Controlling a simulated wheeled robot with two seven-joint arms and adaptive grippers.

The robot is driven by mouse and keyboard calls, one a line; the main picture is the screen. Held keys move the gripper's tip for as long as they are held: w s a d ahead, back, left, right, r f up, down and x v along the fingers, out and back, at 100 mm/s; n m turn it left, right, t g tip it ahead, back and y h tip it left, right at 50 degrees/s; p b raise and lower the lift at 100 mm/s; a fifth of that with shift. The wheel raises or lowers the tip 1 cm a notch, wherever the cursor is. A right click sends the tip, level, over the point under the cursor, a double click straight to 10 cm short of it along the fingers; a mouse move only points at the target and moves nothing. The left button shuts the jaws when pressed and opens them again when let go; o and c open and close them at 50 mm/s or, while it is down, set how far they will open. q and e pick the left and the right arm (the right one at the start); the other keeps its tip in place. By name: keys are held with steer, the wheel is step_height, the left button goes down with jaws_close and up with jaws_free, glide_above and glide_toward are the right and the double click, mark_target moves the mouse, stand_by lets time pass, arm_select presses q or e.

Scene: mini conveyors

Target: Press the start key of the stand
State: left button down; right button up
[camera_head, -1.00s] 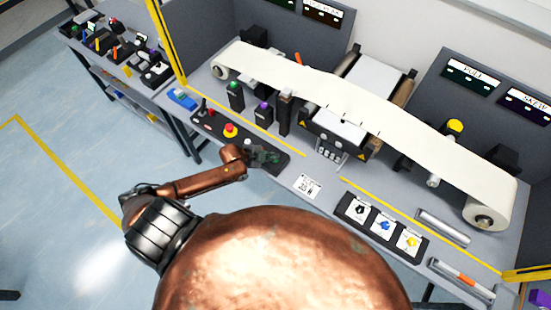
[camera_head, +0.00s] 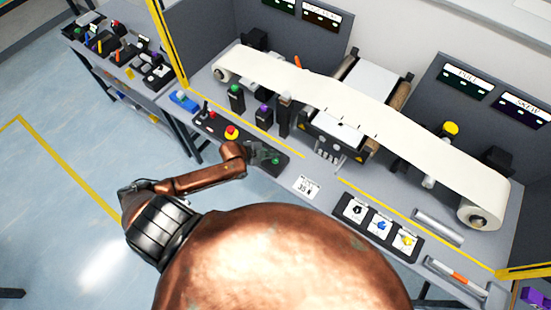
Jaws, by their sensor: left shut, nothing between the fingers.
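The stand's dark control strip (camera_head: 213,129) lies along the front left of the grey bench, with a red mushroom button on a yellow base (camera_head: 232,132) and small levers. A round green key (camera_head: 276,160) shows at its right end; I take it for the start key. My left gripper (camera_head: 262,158) is dark and shut, with nothing in it, low over the right end of the strip beside the green key. Whether it touches the key or strip cannot be told. My copper arm hides part of the strip. My right gripper is out of view.
A white paper web (camera_head: 300,85) runs across rollers behind the strip, past a printer-like unit (camera_head: 335,135). A small numbered card (camera_head: 306,187) and a black tray with three picture tiles (camera_head: 350,208) lie to the right. Dark posts, one with a green top (camera_head: 236,98), stand behind.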

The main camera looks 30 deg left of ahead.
arm_select(q)
step_height(320, 180, up, 3)
steer(key=shift+f+p, duration=0.2)
steer(key=shift+p, duration=0.65)
steer(key=shift+f, duration=0.1)
